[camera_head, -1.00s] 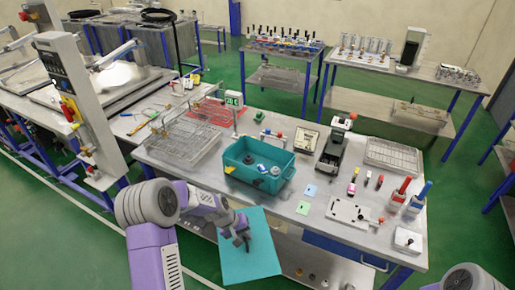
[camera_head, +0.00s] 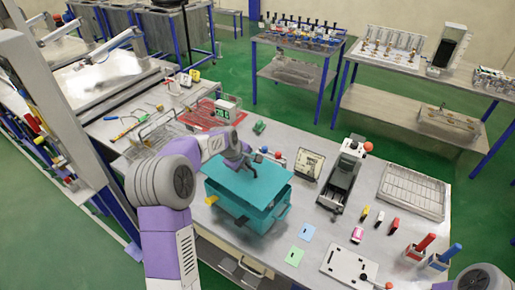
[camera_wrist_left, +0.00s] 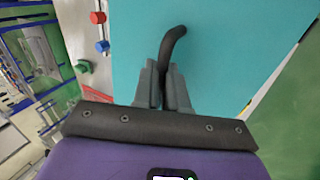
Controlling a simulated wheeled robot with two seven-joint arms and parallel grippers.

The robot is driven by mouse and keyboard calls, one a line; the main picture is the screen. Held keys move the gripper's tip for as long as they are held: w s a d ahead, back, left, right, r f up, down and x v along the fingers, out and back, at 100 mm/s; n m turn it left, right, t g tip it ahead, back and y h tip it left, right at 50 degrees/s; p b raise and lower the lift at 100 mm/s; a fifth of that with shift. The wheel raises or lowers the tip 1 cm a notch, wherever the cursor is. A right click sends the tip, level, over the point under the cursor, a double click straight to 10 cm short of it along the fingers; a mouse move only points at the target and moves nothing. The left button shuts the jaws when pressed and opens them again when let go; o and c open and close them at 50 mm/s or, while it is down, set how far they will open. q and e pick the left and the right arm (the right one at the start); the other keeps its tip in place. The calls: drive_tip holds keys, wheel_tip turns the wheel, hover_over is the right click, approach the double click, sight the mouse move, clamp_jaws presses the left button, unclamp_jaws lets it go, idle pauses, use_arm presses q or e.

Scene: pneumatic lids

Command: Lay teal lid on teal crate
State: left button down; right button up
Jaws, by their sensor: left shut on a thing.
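The teal lid (camera_head: 266,188) is over the teal crate (camera_head: 272,219) in the head view and covers most of its opening. A dark gap and the crate's walls show below the lid's front edge; I cannot tell whether the lid touches the rim. My left gripper (camera_head: 249,164) is shut on the lid's dark bent handle. In the left wrist view the fingers (camera_wrist_left: 165,88) pinch the handle (camera_wrist_left: 173,44), with the flat lid (camera_wrist_left: 225,55) filling the picture behind them. The crate's contents are hidden. My right gripper is out of view.
A wire rack (camera_head: 165,130) stands left of the crate. A black device (camera_head: 340,180) and a wire tray (camera_head: 412,192) stand to the right. Blue and green cards (camera_head: 301,244), small coloured pieces and red and blue handled tools (camera_head: 420,246) lie at the front right.

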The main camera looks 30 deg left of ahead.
sight(244, 174)
use_arm(q)
drive_tip(key=shift+w, duration=0.45)
drive_tip(key=shift+s+r, duration=0.15)
drive_tip(key=shift+s, duration=0.35)
drive_tip(key=shift+w+d, duration=0.15)
drive_tip(key=shift+f, duration=0.25)
wheel_tip(244, 174, down, 5)
drive_tip(key=b, duration=0.3)
drive_tip(key=shift+f+b, duration=0.15)
drive_tip(key=shift+b, duration=0.2)
drive_tip(key=shift+f, duration=0.35)
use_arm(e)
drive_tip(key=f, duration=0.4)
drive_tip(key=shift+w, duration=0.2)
use_arm(q)
drive_tip(key=shift+f+b, duration=0.35)
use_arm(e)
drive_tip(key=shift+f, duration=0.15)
use_arm(q)
drive_tip(key=c, duration=1.1)
unclamp_jaws()
